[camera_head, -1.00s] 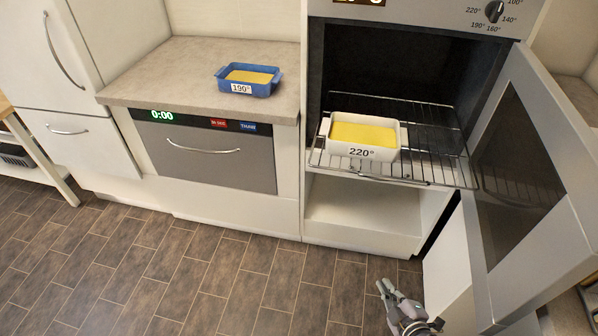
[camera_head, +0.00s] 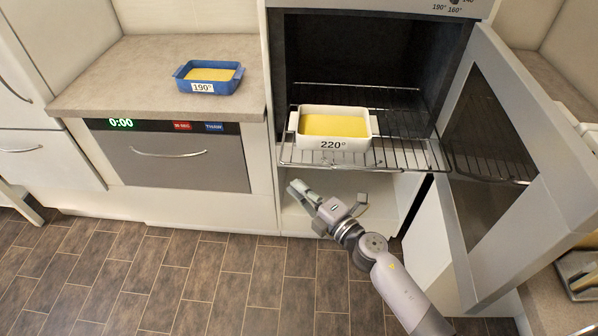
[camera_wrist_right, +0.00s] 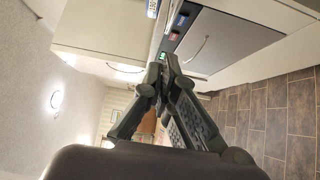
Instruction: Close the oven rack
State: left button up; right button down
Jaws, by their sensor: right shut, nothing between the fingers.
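The oven rack (camera_head: 412,154) is a wire grid that sticks out of the open oven (camera_head: 360,52), past its front edge. A white dish (camera_head: 359,145) with yellow filling, marked 220°, stands on the rack. My right gripper (camera_head: 300,190) is below and in front of the rack, towards its left side, and does not touch it as far as I can see. In the right wrist view its fingers (camera_wrist_right: 163,74) come together with nothing between them. The rack does not show in that view. My left gripper is not in view.
The oven door (camera_head: 540,150) stands wide open on the right, beside my right arm. A blue dish (camera_head: 203,87) marked 190° sits on the counter (camera_head: 125,70) at the left. A compartment below the oven is open. The floor (camera_head: 190,280) in front is clear.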

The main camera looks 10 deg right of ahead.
aim_at(286, 164)
jog(key=w, duration=0.4)
jog(key=shift+w+d, duration=0.15)
jog(key=shift+d, duration=0.25)
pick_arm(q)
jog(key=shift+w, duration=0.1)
pick_arm(e)
jog(key=shift+w, duration=0.1)
